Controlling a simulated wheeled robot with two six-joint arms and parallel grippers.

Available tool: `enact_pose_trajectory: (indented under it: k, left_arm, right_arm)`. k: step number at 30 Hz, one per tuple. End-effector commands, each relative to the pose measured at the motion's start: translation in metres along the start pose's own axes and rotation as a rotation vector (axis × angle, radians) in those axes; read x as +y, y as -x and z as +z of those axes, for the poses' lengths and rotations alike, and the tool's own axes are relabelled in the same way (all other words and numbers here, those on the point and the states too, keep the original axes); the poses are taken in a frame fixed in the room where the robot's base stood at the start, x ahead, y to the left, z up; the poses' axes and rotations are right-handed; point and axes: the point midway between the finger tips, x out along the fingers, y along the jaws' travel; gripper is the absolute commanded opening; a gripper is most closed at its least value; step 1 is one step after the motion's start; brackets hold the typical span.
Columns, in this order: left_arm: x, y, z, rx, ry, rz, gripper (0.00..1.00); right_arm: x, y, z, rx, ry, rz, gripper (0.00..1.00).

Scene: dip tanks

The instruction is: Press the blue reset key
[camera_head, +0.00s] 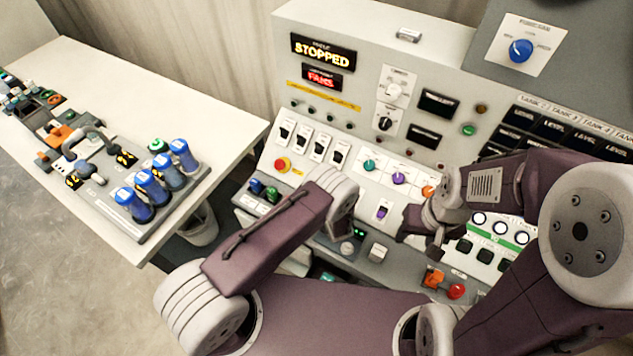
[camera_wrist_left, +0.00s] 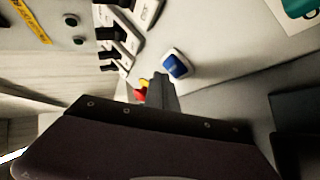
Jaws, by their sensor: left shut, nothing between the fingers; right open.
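The blue reset key (camera_wrist_left: 176,66) is a blue square button in a pale frame on the grey panel. In the left wrist view it sits just beyond my left gripper's tips; contact cannot be told. My left gripper (camera_wrist_left: 162,82) is shut and empty, its dark fingers pointing at the panel beside the key. In the head view my left arm covers its fingers, and I cannot make out the key there. My right gripper (camera_head: 425,228) is open and empty over the panel's right part, partly hidden by its own wrist.
Displays read STOPPED (camera_head: 322,54) and apparently FAULT (camera_head: 322,78). A side table (camera_head: 190,95) holds blue-capped parts.

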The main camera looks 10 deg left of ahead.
Motion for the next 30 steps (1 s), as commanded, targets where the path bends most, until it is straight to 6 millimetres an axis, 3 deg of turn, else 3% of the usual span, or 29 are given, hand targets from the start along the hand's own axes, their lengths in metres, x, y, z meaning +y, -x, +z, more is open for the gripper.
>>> enact_pose_trajectory:
  k: [7,30]
  left_arm:
    - [-0.006,-0.006,0.003,0.001,0.001,0.0,0.0]
    - [-0.006,-0.008,0.006,0.0,0.001,0.0,0.0]
  right_arm:
    - [0.0,-0.012,0.001,0.0,0.0,0.0,0.52]
    - [0.0,-0.017,0.002,0.0,0.0,0.0,0.52]
